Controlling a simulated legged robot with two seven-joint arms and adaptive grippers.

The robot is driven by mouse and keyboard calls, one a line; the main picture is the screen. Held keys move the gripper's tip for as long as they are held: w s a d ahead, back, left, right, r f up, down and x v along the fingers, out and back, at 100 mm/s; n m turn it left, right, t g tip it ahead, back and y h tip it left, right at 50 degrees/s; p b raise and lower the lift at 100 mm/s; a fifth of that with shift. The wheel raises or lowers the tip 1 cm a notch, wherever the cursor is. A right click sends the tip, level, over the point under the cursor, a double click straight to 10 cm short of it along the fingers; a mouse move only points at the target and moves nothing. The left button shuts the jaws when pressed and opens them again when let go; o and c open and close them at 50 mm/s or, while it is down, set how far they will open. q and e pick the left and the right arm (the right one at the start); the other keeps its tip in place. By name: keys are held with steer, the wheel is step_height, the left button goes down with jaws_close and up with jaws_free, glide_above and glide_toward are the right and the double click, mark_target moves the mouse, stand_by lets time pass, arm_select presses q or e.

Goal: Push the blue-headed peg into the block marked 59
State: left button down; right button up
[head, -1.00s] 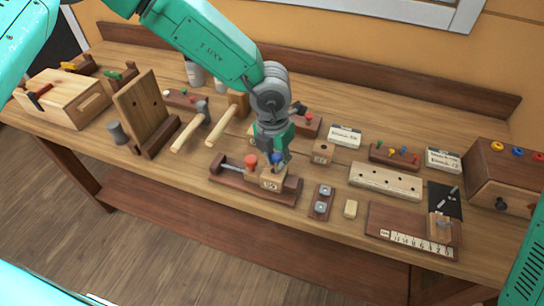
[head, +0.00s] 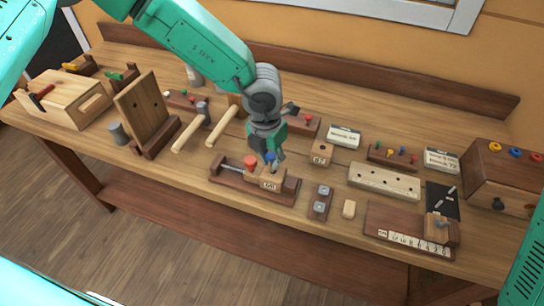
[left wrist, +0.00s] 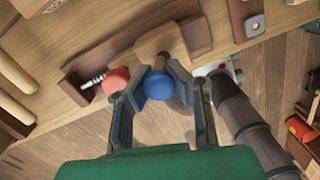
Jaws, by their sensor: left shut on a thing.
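The block marked 59 (head: 271,182) is pale wood and sits in a dark wooden clamp (head: 229,178) at the bench front; its label is small. It also shows in the left wrist view (left wrist: 163,44). The blue-headed peg (head: 270,157) stands over the block's top; its blue head (left wrist: 158,85) is between my left fingers. My left gripper (head: 268,152) is shut on the peg, and its two fingers also show in the left wrist view (left wrist: 157,88). My right gripper is out of view.
Another small block (head: 321,154) stands to the right, with a dark plate with metal fittings (head: 320,202) nearer the front. Mallets (head: 224,124) lie behind left. A long drilled block (head: 384,182) is further right.

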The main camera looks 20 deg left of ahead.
arm_select(q)
steer(key=shift+a, duration=0.1)
stand_by(0.3)
steer(key=shift+d+f, duration=0.25)
steer(key=shift+f, duration=0.05)
steer(key=shift+f, duration=0.65)
steer(key=c, duration=1.5)
jaws_free()
steer(key=shift+a, duration=0.1)
